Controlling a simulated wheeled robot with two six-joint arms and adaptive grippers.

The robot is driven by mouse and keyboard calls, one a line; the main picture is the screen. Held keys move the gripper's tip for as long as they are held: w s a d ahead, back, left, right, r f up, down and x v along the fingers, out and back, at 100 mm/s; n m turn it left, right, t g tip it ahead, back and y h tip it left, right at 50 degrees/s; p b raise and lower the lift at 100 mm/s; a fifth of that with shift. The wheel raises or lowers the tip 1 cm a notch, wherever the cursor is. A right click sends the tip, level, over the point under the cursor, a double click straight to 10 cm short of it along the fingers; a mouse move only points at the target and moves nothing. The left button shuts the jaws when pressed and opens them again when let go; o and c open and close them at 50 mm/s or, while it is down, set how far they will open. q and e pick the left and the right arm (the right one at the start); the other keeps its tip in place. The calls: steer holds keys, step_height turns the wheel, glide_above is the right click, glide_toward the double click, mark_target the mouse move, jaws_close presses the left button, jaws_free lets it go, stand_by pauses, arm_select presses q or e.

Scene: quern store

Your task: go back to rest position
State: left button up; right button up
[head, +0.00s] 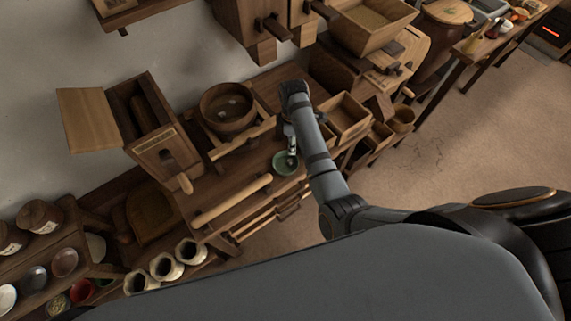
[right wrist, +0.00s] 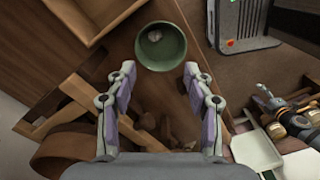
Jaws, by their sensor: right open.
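My right arm reaches over the wooden bench (head: 240,170). My right gripper (head: 291,147) points down close to a small green bowl (head: 284,164) near the bench's front edge. In the right wrist view the gripper (right wrist: 158,75) is open and empty. The green bowl (right wrist: 161,58) lies just beyond its fingertips, not between the fingers, with a small pale spot or piece inside. Whether the fingertips touch the bowl is unclear. My left gripper is in neither view.
A round wooden tub (head: 228,108), a lidded wooden box (head: 150,120) and a rolling-pin-like rod (head: 232,199) are on the bench left of my arm. An open wooden tray (head: 346,118) is close on its right. The floor (head: 455,140) at right is clear.

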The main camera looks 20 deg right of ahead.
steer(key=shift+r, duration=0.6)
